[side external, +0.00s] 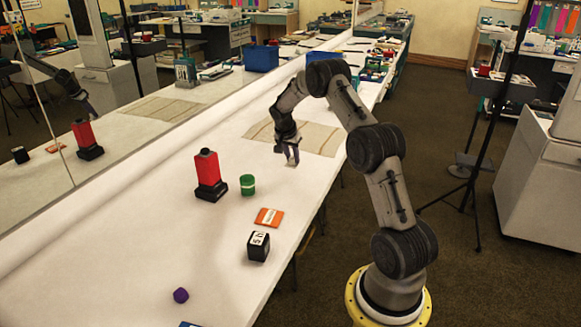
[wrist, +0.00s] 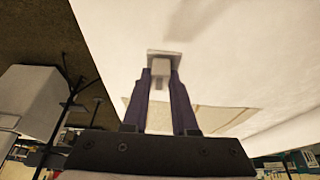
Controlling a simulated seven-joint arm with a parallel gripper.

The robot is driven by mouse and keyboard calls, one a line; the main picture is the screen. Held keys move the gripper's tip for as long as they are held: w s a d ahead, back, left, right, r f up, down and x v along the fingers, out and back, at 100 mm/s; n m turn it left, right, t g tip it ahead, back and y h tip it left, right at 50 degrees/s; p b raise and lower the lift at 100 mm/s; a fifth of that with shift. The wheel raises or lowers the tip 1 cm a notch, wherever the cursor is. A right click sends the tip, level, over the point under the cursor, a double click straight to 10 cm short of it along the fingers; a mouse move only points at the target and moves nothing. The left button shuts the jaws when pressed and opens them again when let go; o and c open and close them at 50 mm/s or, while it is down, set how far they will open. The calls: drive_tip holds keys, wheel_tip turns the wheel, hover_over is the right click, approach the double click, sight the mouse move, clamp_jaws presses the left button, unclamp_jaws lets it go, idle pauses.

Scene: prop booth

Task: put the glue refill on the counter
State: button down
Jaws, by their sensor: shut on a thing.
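My gripper (side external: 291,156) is over the white counter (side external: 150,225), by the near edge of a beige striped mat, pointing down. In the wrist view my gripper (wrist: 160,68) is shut on a small pale grey-white piece, which I take to be the glue refill (wrist: 161,70). The refill has a wider flat end and sits between the two dark fingertips. In the side view it is mostly hidden by the fingers. I cannot tell whether it touches the counter.
On the counter stand a red block on a black base (side external: 207,176), a green cylinder (side external: 248,185), an orange card (side external: 269,217), a black cube (side external: 258,247) and a purple ball (side external: 181,295). The mat (side external: 315,138) lies behind. A mirror lines the left side.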

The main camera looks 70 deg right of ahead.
drive_tip(key=shift+w+d+f, duration=0.3)
drive_tip(key=shift+d+f, duration=0.05)
drive_tip(key=shift+f, duration=0.15)
drive_tip(key=shift+w+d+f, duration=0.3)
drive_tip(key=shift+f, duration=1.8)
drive_tip(key=c, duration=0.7)
unclamp_jaws()
drive_tip(key=shift+f, duration=0.15)
